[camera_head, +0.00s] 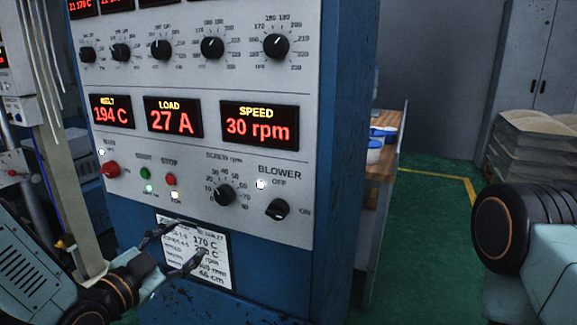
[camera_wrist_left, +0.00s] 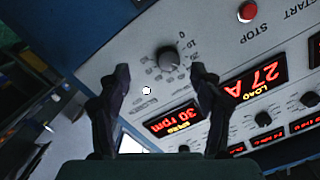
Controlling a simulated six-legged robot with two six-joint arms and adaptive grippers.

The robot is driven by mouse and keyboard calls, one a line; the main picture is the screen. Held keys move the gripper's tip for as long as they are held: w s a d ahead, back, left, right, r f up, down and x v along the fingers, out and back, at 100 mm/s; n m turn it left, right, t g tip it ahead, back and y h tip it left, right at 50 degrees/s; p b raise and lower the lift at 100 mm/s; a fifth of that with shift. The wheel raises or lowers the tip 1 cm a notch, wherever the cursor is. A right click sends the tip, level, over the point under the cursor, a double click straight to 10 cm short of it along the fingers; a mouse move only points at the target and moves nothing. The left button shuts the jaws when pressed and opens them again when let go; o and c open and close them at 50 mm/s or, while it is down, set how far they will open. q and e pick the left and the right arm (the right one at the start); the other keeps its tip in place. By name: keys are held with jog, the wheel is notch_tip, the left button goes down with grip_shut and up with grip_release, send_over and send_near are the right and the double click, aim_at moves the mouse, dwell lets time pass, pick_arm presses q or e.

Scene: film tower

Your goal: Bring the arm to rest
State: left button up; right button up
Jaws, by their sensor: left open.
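My left gripper (camera_head: 186,243) is at the lower left of the head view, in front of a white settings card on the blue cabinet. Its two dark fingers are apart with nothing between them. In the left wrist view the open fingers (camera_wrist_left: 161,78) frame the panel, with the screw rpm knob (camera_wrist_left: 168,59) beyond them, apart from both fingertips. That knob (camera_head: 222,195) also shows in the head view. My right arm (camera_head: 530,240) shows only in part at the right edge; its gripper is out of view.
The grey control panel (camera_head: 240,165) fills the middle, with red displays reading 194 C, 27 A and 30 rpm. The black blower switch (camera_head: 278,209) is at its lower right. A wooden bench (camera_head: 383,170) and stacked sacks (camera_head: 530,155) stand behind. Green floor (camera_head: 425,235) is clear between.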

pick_arm(q)
jog(key=s+f+n+g+y, duration=0.2)
jog(key=s+f+n+g, duration=0.3)
jog(key=f, duration=0.4)
jog(key=s+f+n+g+y, duration=0.1)
jog(key=s+f+n+g, duration=0.25)
jog(key=s+f, duration=0.4)
jog(key=s+f+g, duration=0.2)
jog(key=s+f, duration=0.2)
jog(key=s, duration=0.4)
jog(key=s+f+n+g+y, duration=0.1)
jog(key=s+f+g, duration=0.2)
jog(key=s+f, duration=0.2)
jog(key=s+d+f+n+g+y, duration=0.1)
jog(key=s+f+g, duration=0.2)
jog(key=s, duration=0.7)
jog(key=shift+s+f, duration=0.35)
jog(key=shift+f, duration=0.5)
